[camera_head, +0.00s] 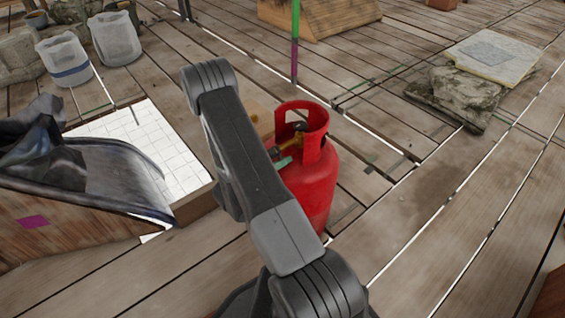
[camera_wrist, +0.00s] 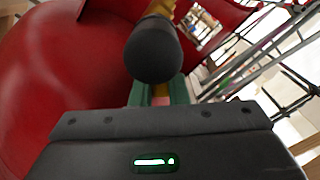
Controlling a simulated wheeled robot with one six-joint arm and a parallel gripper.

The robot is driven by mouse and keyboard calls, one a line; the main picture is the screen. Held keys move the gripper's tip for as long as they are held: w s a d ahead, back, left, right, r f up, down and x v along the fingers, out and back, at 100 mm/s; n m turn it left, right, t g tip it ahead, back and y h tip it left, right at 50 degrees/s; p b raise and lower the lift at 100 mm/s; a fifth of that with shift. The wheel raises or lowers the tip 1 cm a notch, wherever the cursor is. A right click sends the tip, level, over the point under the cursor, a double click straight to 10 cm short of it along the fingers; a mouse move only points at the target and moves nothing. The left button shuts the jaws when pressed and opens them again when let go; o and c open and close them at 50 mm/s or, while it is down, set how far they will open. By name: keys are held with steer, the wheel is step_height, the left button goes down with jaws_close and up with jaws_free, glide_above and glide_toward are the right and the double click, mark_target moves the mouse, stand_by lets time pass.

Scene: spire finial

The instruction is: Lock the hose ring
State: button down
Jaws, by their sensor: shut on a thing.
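A red gas cylinder (camera_head: 317,180) stands upright on the planks, with an open collar around its top. Its brass valve (camera_head: 291,154) shows inside the collar, next to a dark fitting. My gripper (camera_wrist: 160,93) reaches into the collar from the left, and a green finger part shows in the head view. In the wrist view, the green fingers are shut on a small brass-coloured piece, seemingly the hose ring, mostly hidden behind a black rounded fitting (camera_wrist: 153,52). I cannot tell how far the ring is turned. The red cylinder also fills the left of the wrist view (camera_wrist: 60,80).
White tiles (camera_head: 125,135) and a dark draped sheet (camera_head: 110,175) lie to the left. Plastic buckets (camera_head: 65,60) stand at the back left. Stone slabs (camera_head: 465,95) lie at the right. A green-purple pole (camera_head: 294,40) stands behind the cylinder. Planks at the right front are clear.

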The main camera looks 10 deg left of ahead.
steer(key=c, duration=1.4)
jaws_free()
